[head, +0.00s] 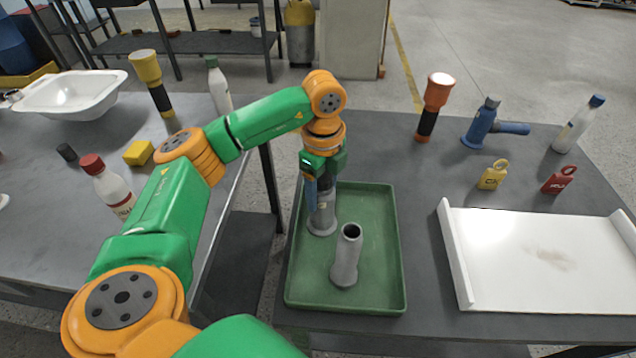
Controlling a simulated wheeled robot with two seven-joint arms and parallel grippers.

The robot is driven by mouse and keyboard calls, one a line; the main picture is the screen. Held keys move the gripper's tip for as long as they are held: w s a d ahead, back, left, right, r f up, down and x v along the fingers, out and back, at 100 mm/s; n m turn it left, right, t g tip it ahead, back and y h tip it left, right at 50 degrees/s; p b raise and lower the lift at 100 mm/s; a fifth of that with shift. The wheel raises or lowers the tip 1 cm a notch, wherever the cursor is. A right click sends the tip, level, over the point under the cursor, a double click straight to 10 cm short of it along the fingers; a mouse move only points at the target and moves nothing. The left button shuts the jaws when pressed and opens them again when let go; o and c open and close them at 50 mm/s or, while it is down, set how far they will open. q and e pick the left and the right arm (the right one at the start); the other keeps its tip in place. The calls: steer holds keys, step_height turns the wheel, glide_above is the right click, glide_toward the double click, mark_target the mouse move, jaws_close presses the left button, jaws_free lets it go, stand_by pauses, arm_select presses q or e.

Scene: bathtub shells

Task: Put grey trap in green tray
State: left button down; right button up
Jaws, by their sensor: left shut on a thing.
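The green tray (392,260) lies on the right table, at its left end. My left gripper (321,181) points down over the tray's back left part and is shut on a grey piece, which I take for the grey trap (322,222). It is upright, its wide round base inside the tray's outline. Its upper part is hidden by the gripper, and I cannot tell whether its base touches the tray floor. A separate-looking grey hollow tube piece (345,262), with a dark open top, stands just in front of it in the tray. My right gripper is not in view.
Right of the tray are a white shell panel (530,250), an orange flashlight (434,105), a blue trap (478,128), yellow (492,177) and red (559,181) tags and a bottle (576,127). The left table holds a white basin (72,95) and bottles. A gap separates the tables.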

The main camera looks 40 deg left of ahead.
mark_target(325, 176)
arm_select(q)
steer(key=shift+c, duration=1.7)
jaws_free()
steer(key=shift+d, duration=0.2)
steer(key=shift+o, duration=1.1)
steer(key=shift+d, duration=0.1)
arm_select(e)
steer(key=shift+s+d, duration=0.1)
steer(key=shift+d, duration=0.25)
arm_select(q)
steer(key=shift+r, duration=0.1)
step_height(325, 176, up, 7)
steer(key=shift+f+p, duration=0.15)
steer(key=shift+p, duration=0.15)
step_height(325, 176, up, 6)
steer(key=p, duration=0.2)
steer(key=shift+f+p, duration=0.25)
steer(key=shift+p, duration=0.05)
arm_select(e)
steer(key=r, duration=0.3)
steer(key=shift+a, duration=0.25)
